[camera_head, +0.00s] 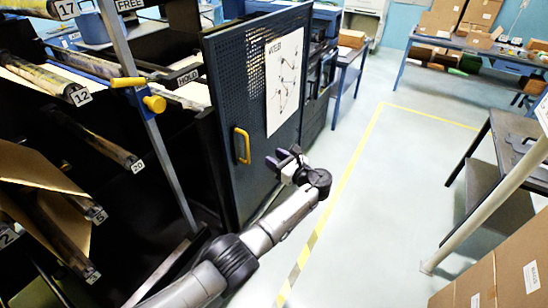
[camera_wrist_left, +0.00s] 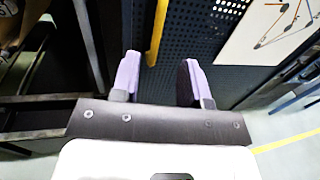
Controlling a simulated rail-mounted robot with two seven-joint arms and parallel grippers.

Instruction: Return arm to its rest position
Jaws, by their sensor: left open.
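My left arm reaches in from the bottom of the head view. My left gripper (camera_head: 284,160) is open and empty, in front of a dark perforated panel (camera_head: 225,90) with a yellow handle (camera_head: 242,146). The handle is left of the gripper and apart from it in the head view. In the left wrist view, my left gripper (camera_wrist_left: 157,80) shows two purple-grey fingers spread apart. The yellow handle (camera_wrist_left: 156,35) lies beyond the fingertips, and nothing is between the fingers. My right gripper is not in view.
A rack with numbered rolls (camera_head: 85,140) stands at the left, with a yellow-knobbed clamp (camera_head: 150,102) on its post. Cardboard boxes (camera_head: 500,275) stand at the lower right, near a dark table (camera_head: 520,140). Pale floor with a yellow line (camera_head: 345,180) is clear right of the panel.

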